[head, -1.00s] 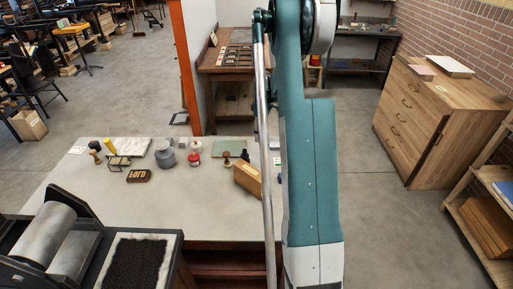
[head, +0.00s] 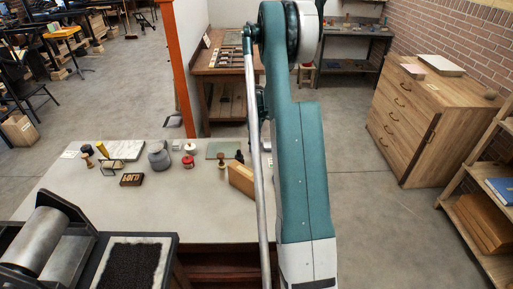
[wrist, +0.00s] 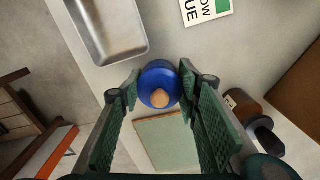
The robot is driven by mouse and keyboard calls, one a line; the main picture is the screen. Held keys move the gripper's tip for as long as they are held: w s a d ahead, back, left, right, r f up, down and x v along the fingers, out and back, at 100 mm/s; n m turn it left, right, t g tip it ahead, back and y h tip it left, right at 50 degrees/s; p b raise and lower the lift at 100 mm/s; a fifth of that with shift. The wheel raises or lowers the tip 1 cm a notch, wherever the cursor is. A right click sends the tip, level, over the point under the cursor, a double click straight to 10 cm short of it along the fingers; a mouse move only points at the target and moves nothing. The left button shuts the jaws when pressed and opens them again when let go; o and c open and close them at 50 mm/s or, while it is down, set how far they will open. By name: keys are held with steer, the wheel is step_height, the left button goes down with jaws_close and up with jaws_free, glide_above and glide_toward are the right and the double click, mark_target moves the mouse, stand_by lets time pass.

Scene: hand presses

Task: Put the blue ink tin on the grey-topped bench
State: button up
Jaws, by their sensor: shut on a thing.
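The blue ink tin (wrist: 150,72) shows in the wrist view as a round blue thing with a tan knob on it. My gripper (wrist: 160,86) is shut on it, with one green finger on each side. The grey-topped bench (head: 200,215) is in front in the head view, with several things standing on it. In the head view my arm hides the tin and my gripper. In the wrist view a pale grey surface lies under the tin; I cannot tell whether the tin touches it.
In the wrist view a metal tray (wrist: 143,50), a printed card (wrist: 207,10) and a green board (wrist: 170,140) lie near the tin. In the head view a grey jar (head: 159,158), a red jar (head: 188,163) and a wooden block (head: 241,178) stand on the bench. A roller press (head: 45,243) is at front left.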

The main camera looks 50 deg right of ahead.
steer(key=shift+f, duration=0.5)
steer(key=shift+f, duration=0.2)
steer(key=o, duration=1.1)
steer(key=shift+c, duration=0.2)
steer(key=shift+r, duration=0.2)
step_height(320, 180, up, 12)
steer(key=shift+r+p, duration=0.1)
steer(key=shift+p, duration=0.4)
steer(key=shift+a, duration=0.1)
